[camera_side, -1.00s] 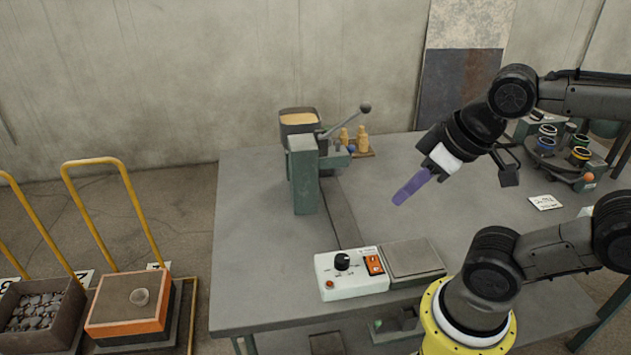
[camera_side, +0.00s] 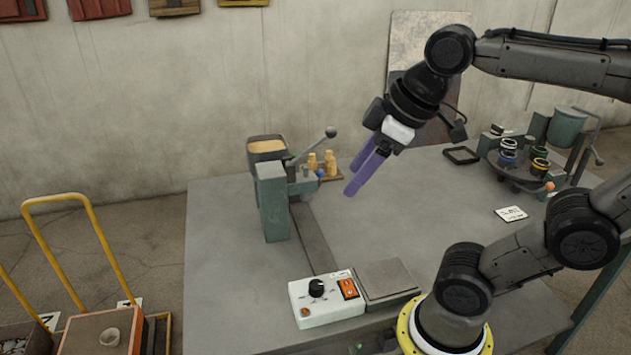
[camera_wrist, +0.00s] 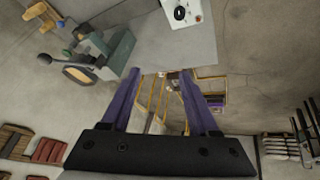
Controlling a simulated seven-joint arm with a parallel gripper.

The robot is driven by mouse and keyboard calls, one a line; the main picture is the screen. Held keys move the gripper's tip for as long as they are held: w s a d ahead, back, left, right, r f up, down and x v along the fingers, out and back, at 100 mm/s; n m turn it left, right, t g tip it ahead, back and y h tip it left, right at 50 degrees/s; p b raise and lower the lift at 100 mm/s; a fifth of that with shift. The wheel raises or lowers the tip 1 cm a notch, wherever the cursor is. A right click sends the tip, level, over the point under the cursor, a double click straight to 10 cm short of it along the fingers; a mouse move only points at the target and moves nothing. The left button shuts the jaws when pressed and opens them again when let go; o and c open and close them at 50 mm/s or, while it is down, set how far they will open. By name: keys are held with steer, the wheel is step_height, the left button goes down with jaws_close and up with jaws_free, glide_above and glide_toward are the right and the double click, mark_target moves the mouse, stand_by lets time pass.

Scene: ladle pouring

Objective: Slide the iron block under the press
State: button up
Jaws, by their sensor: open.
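The green press (camera_side: 272,205) stands at the table's left side, with a lever ending in a dark knob. It also shows in the wrist view (camera_wrist: 100,50). A dark flat strip (camera_side: 312,240) runs along the table from the press toward the control box. I cannot pick out the iron block for certain in either view. My gripper (camera_side: 353,180), with purple fingers, is in the air right of the press, tilted down to the left. In the wrist view my gripper (camera_wrist: 160,72) is open with nothing between the fingers.
A white control box (camera_side: 326,298) and a flat grey plate (camera_side: 387,280) sit at the front. A sand-filled bin (camera_side: 266,147) and brass-coloured pieces (camera_side: 322,163) stand near the press. A round rack of pots (camera_side: 520,160) is at the right. The table's middle is clear.

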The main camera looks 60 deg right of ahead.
steer(key=w+d+r+n+g, duration=0.1)
steer(key=w+d+r, duration=0.2)
steer(key=w, duration=0.3)
steer(key=w+d+r, duration=0.2)
steer(key=w+r, duration=0.1)
steer(key=w, duration=0.3)
steer(key=m+g, duration=0.2)
steer(key=g, duration=0.3)
glide_above(320, 177)
step_height(320, 177, down, 20)
steer(key=f, duration=1.3)
steer(key=shift+w+d+f, duration=0.15)
steer(key=shift+w+d, duration=0.1)
steer(key=shift+d, duration=0.15)
jaws_close()
